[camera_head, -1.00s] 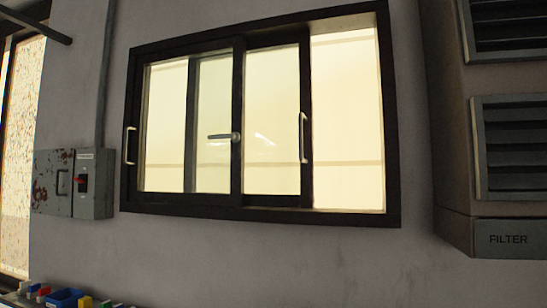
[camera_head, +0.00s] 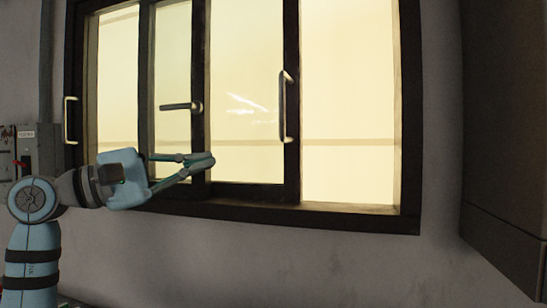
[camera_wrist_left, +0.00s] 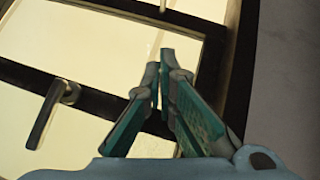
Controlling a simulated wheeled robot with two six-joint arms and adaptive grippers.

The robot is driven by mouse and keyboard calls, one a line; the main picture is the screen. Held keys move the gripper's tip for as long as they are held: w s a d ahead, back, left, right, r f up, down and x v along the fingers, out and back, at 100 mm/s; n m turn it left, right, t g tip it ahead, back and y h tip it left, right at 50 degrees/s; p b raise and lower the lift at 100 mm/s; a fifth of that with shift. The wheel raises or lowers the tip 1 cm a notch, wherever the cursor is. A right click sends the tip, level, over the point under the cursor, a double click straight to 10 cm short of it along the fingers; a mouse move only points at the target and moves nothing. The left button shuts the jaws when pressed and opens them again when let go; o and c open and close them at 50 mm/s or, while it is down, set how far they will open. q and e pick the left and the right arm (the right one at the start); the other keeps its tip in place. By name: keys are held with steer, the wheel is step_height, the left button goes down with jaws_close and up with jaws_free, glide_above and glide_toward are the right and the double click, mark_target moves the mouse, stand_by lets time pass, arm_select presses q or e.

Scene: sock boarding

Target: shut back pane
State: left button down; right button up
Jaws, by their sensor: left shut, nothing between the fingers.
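A dark-framed sliding window (camera_head: 350,222) fills the middle of the head view. Its back pane (camera_head: 245,140) sits partly behind the front pane (camera_head: 118,110), with an open gap (camera_head: 347,100) to its right. The back pane has an upright bar handle (camera_head: 284,110) on its right stile. A lever (camera_head: 180,106) sits on the front pane's middle stile, and also shows in the wrist view (camera_wrist_left: 50,105). My left gripper (camera_head: 212,160) is shut and empty, in front of the lower middle of the window, below the lever and left of the back pane's handle. My right gripper is out of view.
Another bar handle (camera_head: 71,120) is on the front pane's left stile. A grey electrical box (camera_head: 40,150) hangs left of the window, partly behind my arm. A large dark cabinet (camera_head: 505,130) juts out at the right. The wall below the window is clear.

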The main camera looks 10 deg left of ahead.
arm_select(q)
steer(key=a+y, duration=0.1)
steer(key=p, duration=0.3)
glide_toward(270, 141)
steer(key=shift+m, duration=0.3)
steer(key=x, duration=0.5)
steer(key=shift+w+d, duration=0.1)
steer(key=d, duration=0.3)
steer(key=shift+s+d+r, duration=0.2)
steer(key=shift+s+r, duration=0.05)
steer(key=shift+s, duration=0.15)
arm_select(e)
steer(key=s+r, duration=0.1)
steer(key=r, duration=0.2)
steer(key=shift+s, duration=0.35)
arm_select(q)
steer(key=shift+a, duration=0.15)
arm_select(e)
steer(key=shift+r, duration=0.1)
